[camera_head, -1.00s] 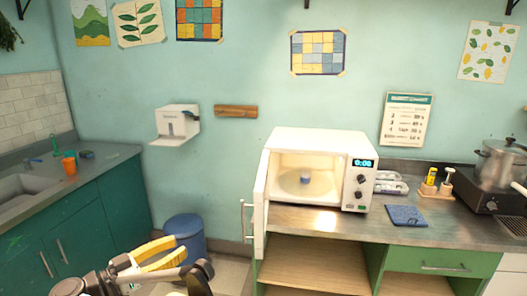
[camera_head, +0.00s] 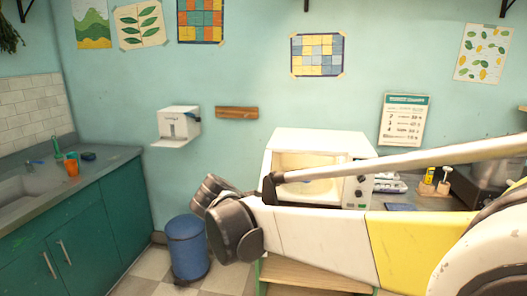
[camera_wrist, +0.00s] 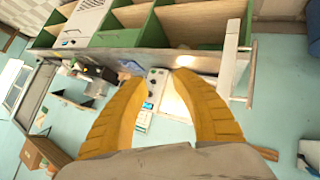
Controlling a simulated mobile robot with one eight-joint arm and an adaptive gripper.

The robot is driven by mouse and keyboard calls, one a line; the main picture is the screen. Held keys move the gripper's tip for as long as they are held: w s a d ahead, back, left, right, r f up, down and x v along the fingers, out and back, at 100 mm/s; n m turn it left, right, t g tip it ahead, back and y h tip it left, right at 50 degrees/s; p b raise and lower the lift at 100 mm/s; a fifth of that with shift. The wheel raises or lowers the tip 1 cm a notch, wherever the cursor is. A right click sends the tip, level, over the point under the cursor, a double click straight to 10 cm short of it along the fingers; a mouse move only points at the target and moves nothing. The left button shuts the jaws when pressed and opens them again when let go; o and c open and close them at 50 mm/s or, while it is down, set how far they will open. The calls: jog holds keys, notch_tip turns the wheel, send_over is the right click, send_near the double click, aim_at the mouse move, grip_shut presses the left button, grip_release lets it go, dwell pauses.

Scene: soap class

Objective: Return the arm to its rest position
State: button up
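My gripper (camera_wrist: 158,82) shows in the wrist view with two yellow fingers. They stand apart with nothing between them, so it is open and empty. In the head view my arm reaches in from the right edge across the front of the counter, and its dark jointed end is left of the microwave. The gripper's fingers do not show there. The wrist view is turned over, and the microwave (camera_wrist: 172,100) and counter appear beyond the fingers, apart from them.
The white microwave (camera_head: 318,143) stands open on the counter, partly hidden by my arm. A blue bin (camera_head: 187,250) stands on the floor below a wall dispenser (camera_head: 178,124). A pot (camera_head: 490,172) is at the right. The floor around the bin is clear.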

jog(key=s+d+f+n+g+y, duration=0.15)
jog(key=s+d+y, duration=0.25)
jog(key=s+d, duration=0.85)
jog(key=s+d+f+n+t+y, duration=0.1)
jog(key=s+f+y, duration=0.2)
jog(key=s, duration=0.8)
jog(key=shift+s+f+t, duration=0.25)
jog(key=shift+f+t, duration=0.1)
jog(key=shift+f, duration=0.3)
